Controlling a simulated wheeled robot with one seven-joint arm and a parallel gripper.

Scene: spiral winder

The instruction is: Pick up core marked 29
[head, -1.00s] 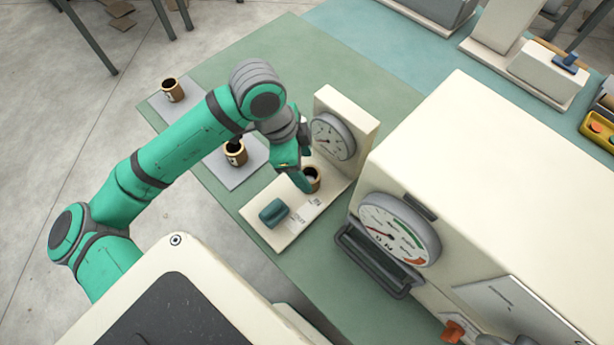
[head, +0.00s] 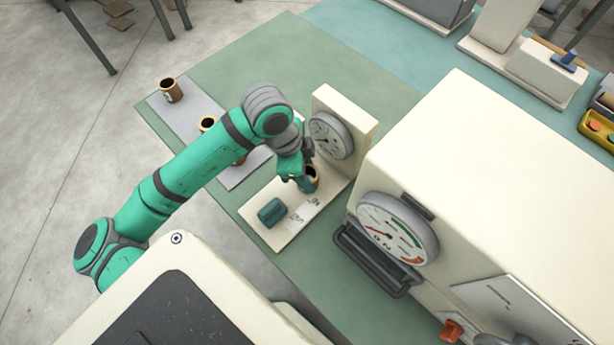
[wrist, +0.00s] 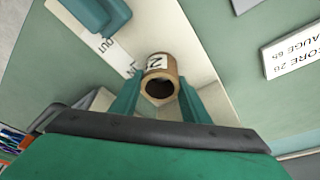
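A brown tubular core (head: 314,174) stands on the cream base of the gauge stand (head: 262,235). In the wrist view this core (wrist: 160,66) has a white label with a 2 visible; the rest of the number is hard to read. My gripper (head: 303,182) is down at the core. In the wrist view my gripper (wrist: 160,90) has one green finger on each side of it. The fingertips are very close to its walls; I cannot tell whether they press on it. Three other cores stand on grey mats at left: one at the back (head: 170,90), one nearer (head: 207,123), one mostly behind my arm (head: 239,161).
A dial gauge (head: 331,134) rises just behind the core. A teal block (head: 271,212) lies on the same base. A large cream machine (head: 480,170) with a dial stands close at right. A printed card (wrist: 294,47) lies beside the base.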

